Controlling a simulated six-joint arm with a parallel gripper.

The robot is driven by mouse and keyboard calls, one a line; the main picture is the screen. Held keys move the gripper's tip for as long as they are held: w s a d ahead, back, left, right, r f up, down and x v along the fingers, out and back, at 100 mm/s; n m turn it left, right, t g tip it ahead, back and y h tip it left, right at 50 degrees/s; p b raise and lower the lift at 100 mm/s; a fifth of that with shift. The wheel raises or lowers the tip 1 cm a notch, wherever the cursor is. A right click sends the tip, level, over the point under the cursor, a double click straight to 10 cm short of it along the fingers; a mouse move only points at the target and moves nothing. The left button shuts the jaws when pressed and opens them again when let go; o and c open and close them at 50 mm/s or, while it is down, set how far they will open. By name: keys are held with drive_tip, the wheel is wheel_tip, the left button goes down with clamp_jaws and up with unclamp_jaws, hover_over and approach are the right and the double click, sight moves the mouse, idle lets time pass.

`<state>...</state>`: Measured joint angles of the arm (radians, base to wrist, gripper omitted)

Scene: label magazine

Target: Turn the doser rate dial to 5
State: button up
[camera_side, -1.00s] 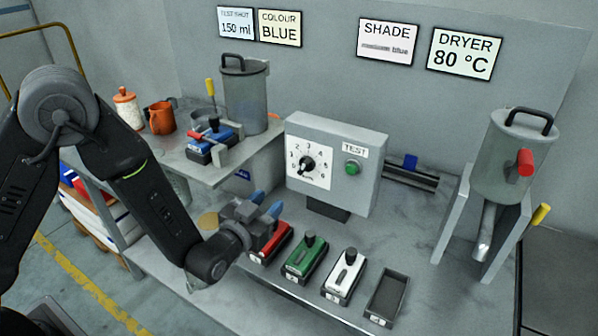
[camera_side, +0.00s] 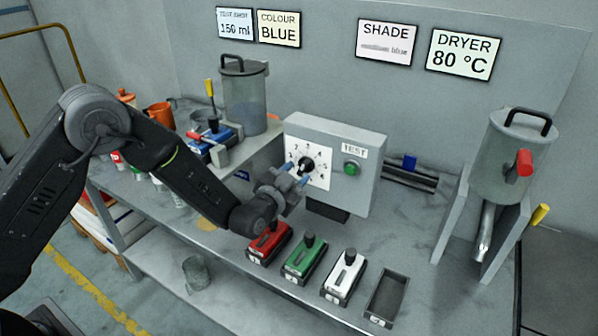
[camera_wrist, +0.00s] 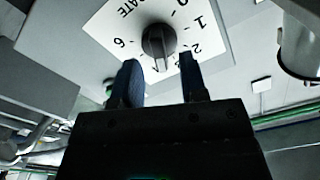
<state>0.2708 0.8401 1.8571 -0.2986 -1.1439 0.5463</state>
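The doser rate dial is a black knob (camera_wrist: 158,41) on a white numbered plate (camera_side: 318,157), on the front of a grey box (camera_side: 358,136). In the side view the knob is partly covered by my gripper (camera_side: 293,174), which is close in front of the plate. In the wrist view the blue fingers of my gripper (camera_wrist: 161,78) are apart, and the knob shows in the gap, just beyond the tips. I cannot tell whether they touch it. The fingers hide the digits between 2 and 6; the knob's exact reading is unclear.
A green button (camera_side: 352,167) under a TEST label is right of the dial. Red (camera_side: 270,243), green (camera_side: 304,258) and white (camera_side: 344,274) cartridges and an empty tray (camera_side: 386,297) lie below. A grey canister (camera_side: 244,97) stands behind left, another (camera_side: 510,155) right.

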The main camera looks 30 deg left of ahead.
drive_tip(key=shift+w, duration=1)
drive_tip(key=shift+c, duration=0.4)
clamp_jaws()
